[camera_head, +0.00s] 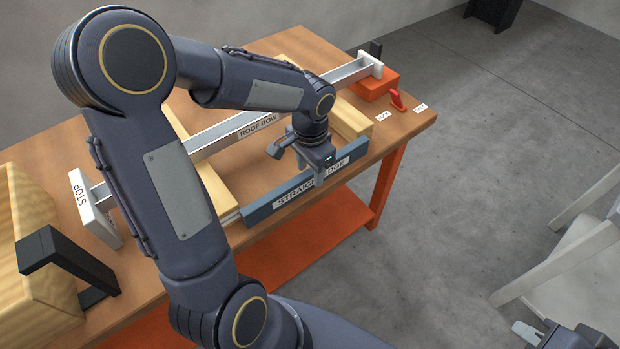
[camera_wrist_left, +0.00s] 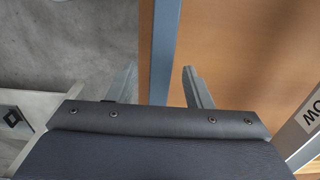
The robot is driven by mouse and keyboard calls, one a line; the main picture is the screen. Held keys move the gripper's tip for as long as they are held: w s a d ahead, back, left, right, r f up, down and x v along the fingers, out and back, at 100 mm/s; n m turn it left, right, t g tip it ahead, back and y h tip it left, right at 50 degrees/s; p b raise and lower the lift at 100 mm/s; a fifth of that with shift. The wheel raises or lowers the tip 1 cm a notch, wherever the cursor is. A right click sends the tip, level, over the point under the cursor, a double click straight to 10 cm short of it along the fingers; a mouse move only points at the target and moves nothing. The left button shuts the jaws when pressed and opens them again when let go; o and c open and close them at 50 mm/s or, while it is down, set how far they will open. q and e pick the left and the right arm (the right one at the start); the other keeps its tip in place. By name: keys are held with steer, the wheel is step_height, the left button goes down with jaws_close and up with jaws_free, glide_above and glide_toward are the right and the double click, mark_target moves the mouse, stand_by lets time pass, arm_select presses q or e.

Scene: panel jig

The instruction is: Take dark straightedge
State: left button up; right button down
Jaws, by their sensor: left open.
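The dark straightedge (camera_head: 262,208), a blue-grey bar with a white label, stands on its long edge along the table's front edge. My left gripper (camera_head: 311,170) is over its middle-right part and open, with one finger in front of the label. In the left wrist view, the straightedge (camera_wrist_left: 164,45) runs between the two spread fingers of the left gripper (camera_wrist_left: 160,88), with a gap visible on each side. Whether a finger touches it I cannot tell. My right gripper (camera_head: 545,333) shows only partly at the bottom right corner, away from the table.
A silver roof bow (camera_head: 225,133) lies behind the straightedge, between a white stop (camera_head: 92,208) and an orange block (camera_head: 375,86). Pale wooden blocks (camera_head: 348,118) support it. A black bracket (camera_head: 65,255) and large wooden block stand at left. A pale chair-like frame (camera_head: 560,255) is at right.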

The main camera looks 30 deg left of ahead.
arm_select(q)
steer(key=shift+c, duration=0.4)
jaws_close()
steer(key=shift+r, duration=0.15)
